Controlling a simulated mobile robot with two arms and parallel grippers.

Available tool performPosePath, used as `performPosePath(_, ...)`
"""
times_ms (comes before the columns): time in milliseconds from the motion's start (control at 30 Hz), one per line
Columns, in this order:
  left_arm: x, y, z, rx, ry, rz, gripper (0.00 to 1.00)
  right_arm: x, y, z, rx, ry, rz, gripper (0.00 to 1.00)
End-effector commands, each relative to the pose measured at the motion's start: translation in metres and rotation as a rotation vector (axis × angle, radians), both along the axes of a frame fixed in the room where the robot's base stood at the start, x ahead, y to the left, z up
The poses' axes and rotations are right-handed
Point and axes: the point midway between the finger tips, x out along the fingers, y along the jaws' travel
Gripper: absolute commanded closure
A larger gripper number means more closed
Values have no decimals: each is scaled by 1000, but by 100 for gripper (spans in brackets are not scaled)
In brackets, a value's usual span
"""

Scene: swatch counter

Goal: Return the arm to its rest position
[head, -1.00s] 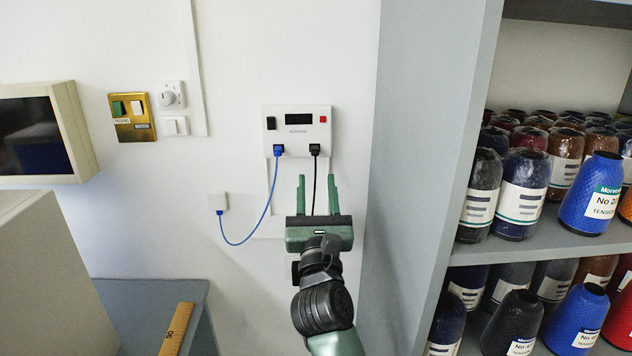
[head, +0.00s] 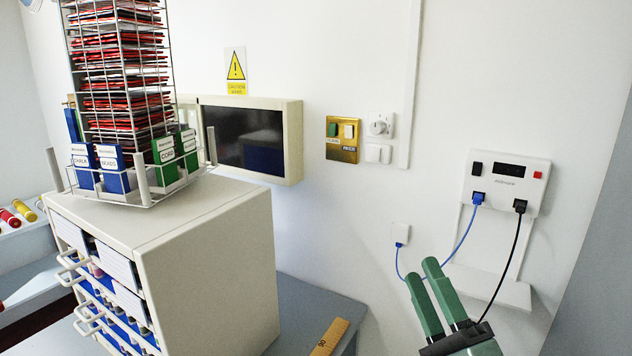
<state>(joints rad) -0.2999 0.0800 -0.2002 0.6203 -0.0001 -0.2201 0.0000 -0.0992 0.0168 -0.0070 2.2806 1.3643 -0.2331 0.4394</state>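My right gripper (head: 422,268) shows at the bottom right in the head view. Its two green fingers point up and to the left, lying close side by side from this angle. No held object shows between them; the frame does not settle whether they are apart or together. The fingers overlap the lower part of the blue cable (head: 466,236) in the picture. The black cable (head: 512,262) runs down close to the gripper's dark hand. Most of my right arm is below the frame. My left gripper is not in view.
A wall unit (head: 509,184) holds both cable plugs, with a small white shelf (head: 488,287) below. At left, a drawer cabinet (head: 215,262) carries a wire rack (head: 122,80). A wall screen (head: 250,138) is behind it. A wooden ruler (head: 330,337) lies on the grey counter (head: 300,300).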

Motion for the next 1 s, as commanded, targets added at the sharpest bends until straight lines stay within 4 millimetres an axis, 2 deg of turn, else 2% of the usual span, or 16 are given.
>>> performPosePath(33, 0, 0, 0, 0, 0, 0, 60, -8, 25, -28, -189, 46, 20, 60)
performPosePath(100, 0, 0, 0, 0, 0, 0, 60, -19, 54, -72, -453, 111, 53, 60)
performPosePath(167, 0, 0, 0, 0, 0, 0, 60, -31, 70, -114, -662, 176, 87, 60)
performPosePath(200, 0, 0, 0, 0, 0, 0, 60, -41, 77, -143, -797, 220, 115, 60)
performPosePath(300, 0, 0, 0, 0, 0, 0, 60, -71, 79, -213, -1111, 343, 189, 60)
performPosePath(400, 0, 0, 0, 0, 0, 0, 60, -105, 64, -271, -1373, 470, 269, 60)
performPosePath(500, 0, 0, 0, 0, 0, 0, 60, -139, 43, -312, -1570, 585, 344, 60)
performPosePath(600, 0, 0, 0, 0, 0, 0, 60, -169, 20, -339, -1720, 688, 410, 60)
performPosePath(700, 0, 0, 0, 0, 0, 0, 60, -198, -3, -357, -1843, 787, 473, 60)
performPosePath(867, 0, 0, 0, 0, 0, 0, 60, -244, -39, -375, -2003, 945, 572, 60)
performPosePath(900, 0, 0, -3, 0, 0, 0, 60, -236, -36, -393, -1993, 940, 575, 60)
performPosePath(1000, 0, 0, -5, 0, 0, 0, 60, -229, -34, -425, -1990, 943, 585, 60)
